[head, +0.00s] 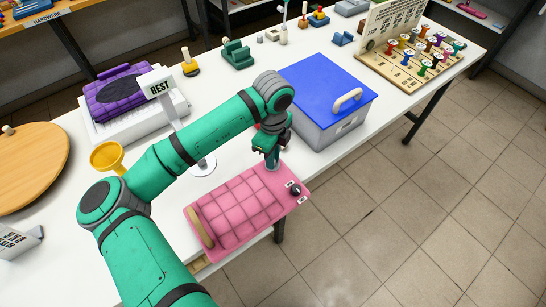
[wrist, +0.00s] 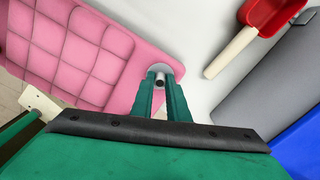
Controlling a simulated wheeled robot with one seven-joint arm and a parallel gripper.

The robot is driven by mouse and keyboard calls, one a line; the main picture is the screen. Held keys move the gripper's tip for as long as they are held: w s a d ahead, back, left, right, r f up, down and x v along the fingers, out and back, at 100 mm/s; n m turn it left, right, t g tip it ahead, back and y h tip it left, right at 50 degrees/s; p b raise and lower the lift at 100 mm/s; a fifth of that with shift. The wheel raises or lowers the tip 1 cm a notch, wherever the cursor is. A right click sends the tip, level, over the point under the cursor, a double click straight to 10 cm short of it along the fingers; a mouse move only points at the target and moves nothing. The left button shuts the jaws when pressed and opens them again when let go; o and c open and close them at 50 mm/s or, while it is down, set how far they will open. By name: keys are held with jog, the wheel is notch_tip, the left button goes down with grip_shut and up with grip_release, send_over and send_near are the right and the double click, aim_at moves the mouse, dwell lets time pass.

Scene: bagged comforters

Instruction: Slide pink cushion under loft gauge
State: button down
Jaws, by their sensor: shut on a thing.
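My gripper (head: 271,160) points down at the cushion's far right corner. In the wrist view my gripper's fingers (wrist: 160,92) are shut at a small grey round piece at the edge of the pink cushion (wrist: 75,48); the fingers hide part of the grip. I cannot tell for sure which thing is the loft gauge.
A grey box with a blue lid (head: 318,88) stands just right of my gripper. A REST sign (head: 160,88) on a stand and a purple cushion (head: 120,95) on a white base are behind my arm. A red scoop (wrist: 272,15) lies near the box. A yellow funnel (head: 112,156) stands left.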

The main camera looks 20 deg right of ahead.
jog(key=shift+w, duration=0.15)
jog(key=shift+w+a, duration=0.3)
jog(key=shift+w, duration=0.45)
jog(key=shift+w+a, duration=0.25)
jog(key=shift+w, duration=0.45)
jog(key=shift+w+a, duration=0.3)
jog(key=shift+w, duration=0.55)
jog(key=shift+w+a, duration=0.3)
jog(key=shift+w, duration=0.45)
jog(key=shift+w+a, duration=0.25)
jog(key=shift+w, duration=0.45)
jog(key=shift+w+a, duration=0.3)
jog(key=shift+w, duration=0.45)
jog(key=shift+f, duration=0.1)
jog(key=c, duration=1)
grip_release()
